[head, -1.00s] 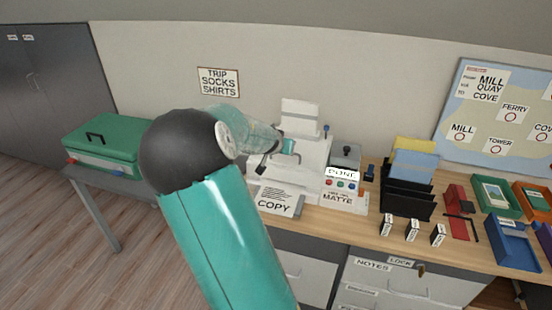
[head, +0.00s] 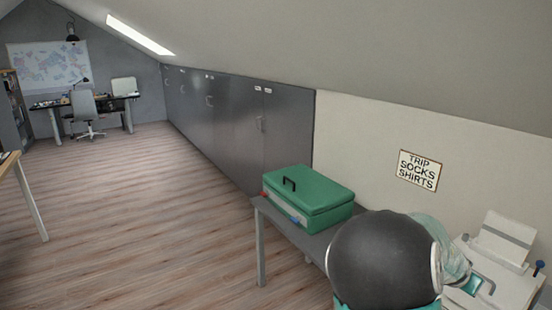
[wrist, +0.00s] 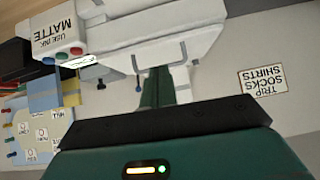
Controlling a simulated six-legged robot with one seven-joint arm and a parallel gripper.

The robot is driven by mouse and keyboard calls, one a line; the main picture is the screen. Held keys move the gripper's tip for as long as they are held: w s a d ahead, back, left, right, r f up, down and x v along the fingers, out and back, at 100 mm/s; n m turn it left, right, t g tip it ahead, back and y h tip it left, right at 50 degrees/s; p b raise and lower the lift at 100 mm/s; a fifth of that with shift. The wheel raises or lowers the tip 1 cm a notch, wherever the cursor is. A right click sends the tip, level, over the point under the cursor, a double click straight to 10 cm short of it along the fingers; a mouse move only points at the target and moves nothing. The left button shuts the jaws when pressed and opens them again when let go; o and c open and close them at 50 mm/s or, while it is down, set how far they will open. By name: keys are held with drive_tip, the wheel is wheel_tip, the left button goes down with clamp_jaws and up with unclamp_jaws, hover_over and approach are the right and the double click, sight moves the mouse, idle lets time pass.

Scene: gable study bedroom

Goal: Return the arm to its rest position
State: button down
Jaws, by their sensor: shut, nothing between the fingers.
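My arm reaches out at the lower right of the head view, with its dark round joint nearest the camera. My gripper (head: 474,285) is small and partly hidden behind the arm there, in front of a white machine (head: 508,240). In the wrist view my gripper's teal fingers (wrist: 158,88) are together, with nothing between them. The white machine (wrist: 150,30) shows upside down beyond them, with a grey handle close to the fingers in the picture. I cannot tell whether they touch.
A green case (head: 308,195) stands on a grey side table (head: 285,228) left of my arm. Dark grey cabinets (head: 225,115) line the sloped wall. The wooden floor (head: 140,220) at left is open, with a desk and chair (head: 84,108) far back.

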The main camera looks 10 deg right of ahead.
drive_tip(key=s+a+r+n+t+y, duration=0.1)
drive_tip(key=a+r+n+y, duration=0.2)
drive_tip(key=a, duration=0.9)
drive_tip(key=a+r+n+t+y, duration=0.15)
drive_tip(key=a+y, duration=0.25)
drive_tip(key=a, duration=0.9)
drive_tip(key=s+a+r+n+y, duration=0.1)
drive_tip(key=s+a+r+n, duration=0.2)
drive_tip(key=s+a, duration=0.4)
drive_tip(key=s+a+r+n+g, duration=0.1)
drive_tip(key=s+a+r+n, duration=0.3)
drive_tip(key=a, duration=0.5)
drive_tip(key=s+n, duration=0.2)
drive_tip(key=s, duration=0.1)
drive_tip(key=shift+s+a+y, duration=0.25)
drive_tip(key=shift+s+y, duration=0.05)
drive_tip(key=shift+y, duration=0.1)
drive_tip(key=shift+r, duration=0.1)
